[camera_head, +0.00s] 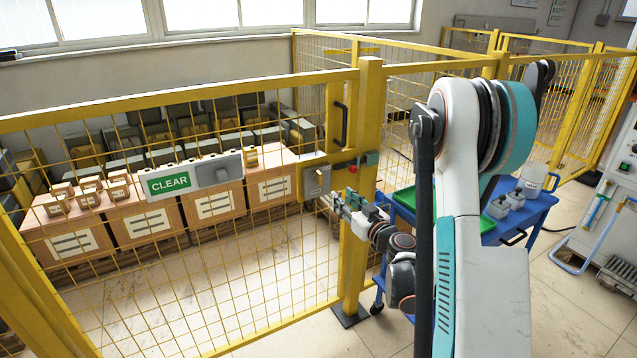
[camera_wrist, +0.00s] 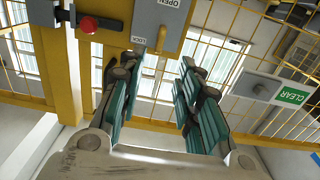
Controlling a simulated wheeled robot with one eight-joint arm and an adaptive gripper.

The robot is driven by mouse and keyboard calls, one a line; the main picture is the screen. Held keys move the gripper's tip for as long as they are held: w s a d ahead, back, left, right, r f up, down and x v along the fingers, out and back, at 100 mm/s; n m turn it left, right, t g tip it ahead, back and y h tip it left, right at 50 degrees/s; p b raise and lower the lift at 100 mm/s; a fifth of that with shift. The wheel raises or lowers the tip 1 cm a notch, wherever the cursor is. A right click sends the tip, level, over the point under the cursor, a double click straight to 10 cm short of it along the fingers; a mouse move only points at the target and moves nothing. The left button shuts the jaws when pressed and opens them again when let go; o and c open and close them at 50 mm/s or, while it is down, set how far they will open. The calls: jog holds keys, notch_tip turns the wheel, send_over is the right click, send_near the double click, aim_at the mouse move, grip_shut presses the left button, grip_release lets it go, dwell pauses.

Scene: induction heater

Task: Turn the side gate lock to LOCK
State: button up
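The side gate lock is a grey box (camera_head: 316,180) on the yellow gate frame beside the post. In the head view my gripper (camera_head: 352,207) is just right of and below the lock.
A red knob (camera_head: 352,168) sits on the post next to the lock; it also shows in the wrist view (camera_wrist: 88,25). A green CLEAR sign (camera_head: 169,182) hangs on the mesh gate. A blue cart (camera_head: 520,218) with containers stands behind my arm.

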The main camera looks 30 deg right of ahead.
aim_at(321, 180)
jog(key=w, duration=0.4)
jog(key=w+p, duration=0.1)
jog(key=w, duration=0.7)
jog(key=shift+w+a, duration=0.25)
jog(key=shift+w, duration=0.6)
grip_shut()
